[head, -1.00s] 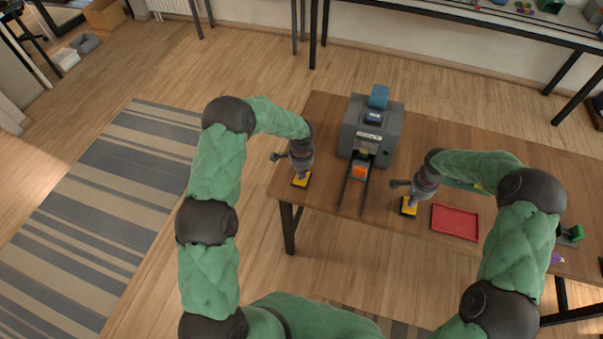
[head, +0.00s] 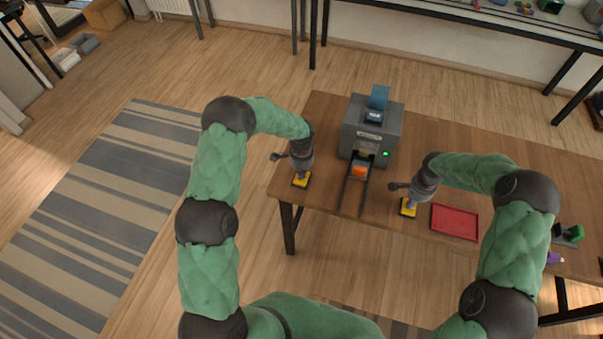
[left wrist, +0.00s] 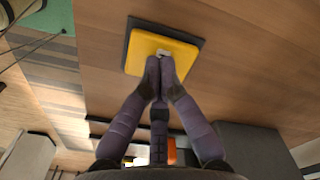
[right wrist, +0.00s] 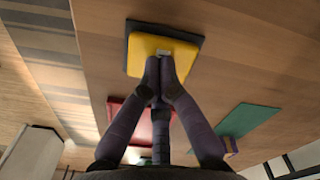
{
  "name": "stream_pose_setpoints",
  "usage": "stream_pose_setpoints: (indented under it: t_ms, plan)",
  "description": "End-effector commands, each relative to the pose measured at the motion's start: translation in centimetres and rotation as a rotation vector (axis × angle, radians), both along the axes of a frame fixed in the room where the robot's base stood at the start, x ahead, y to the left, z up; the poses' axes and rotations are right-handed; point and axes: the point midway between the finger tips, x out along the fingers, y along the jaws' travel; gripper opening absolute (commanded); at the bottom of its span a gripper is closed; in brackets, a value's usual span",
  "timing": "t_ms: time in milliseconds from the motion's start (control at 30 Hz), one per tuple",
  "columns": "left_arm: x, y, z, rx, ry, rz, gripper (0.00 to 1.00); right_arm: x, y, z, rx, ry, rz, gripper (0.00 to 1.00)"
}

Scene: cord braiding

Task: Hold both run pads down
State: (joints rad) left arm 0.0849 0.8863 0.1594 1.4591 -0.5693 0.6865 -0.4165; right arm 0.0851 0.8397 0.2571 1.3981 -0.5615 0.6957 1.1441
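The left run pad (head: 301,180) is a yellow square on a dark base, on the table left of the grey machine (head: 371,130). My left gripper (head: 302,176) is over it, and in the left wrist view its closed fingertips (left wrist: 160,62) rest on the yellow pad (left wrist: 180,50). The right run pad (head: 408,208) is alike, right of the machine's rails. My right gripper (head: 411,202) has its closed fingertips (right wrist: 161,62) on the yellow pad (right wrist: 186,52). Neither gripper holds anything. A green light (head: 385,154) glows on the machine's front. An orange piece (head: 360,170) sits between the rails.
A red tray (head: 455,221) lies right of the right pad. A dark stand with a green part (head: 570,235) is near the table's right end. Two dark rails (head: 353,190) run from the machine to the table's front edge. The table behind the right arm is partly hidden.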

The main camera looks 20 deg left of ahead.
Motion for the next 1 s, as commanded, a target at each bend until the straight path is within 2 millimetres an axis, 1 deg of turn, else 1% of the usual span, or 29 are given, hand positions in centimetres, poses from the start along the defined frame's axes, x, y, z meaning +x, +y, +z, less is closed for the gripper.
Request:
stream_pose_setpoints:
  t_ms: [233,333,800,900,1000]
  plan:
    - [-0.2,0.0,-0.2,0.000,0.004,0.000,0.00,-0.1,0.0,-0.1,0.000,0.001,0.000,0.00]
    - [-0.2,0.0,-0.2,0.000,0.004,0.000,0.00,0.0,0.0,0.3,0.000,0.000,0.000,0.00]
    - [-0.1,0.0,-0.2,0.000,0.004,0.000,0.00,0.0,0.0,6.0,0.000,-0.001,0.000,0.00]
    - [-0.1,0.0,-0.2,0.000,0.004,0.000,0.00,0.0,0.0,6.7,0.000,0.000,0.000,0.00]
    - [-0.1,0.0,-0.2,0.000,0.004,0.000,0.00,0.0,0.0,7.0,0.000,0.001,0.000,0.00]
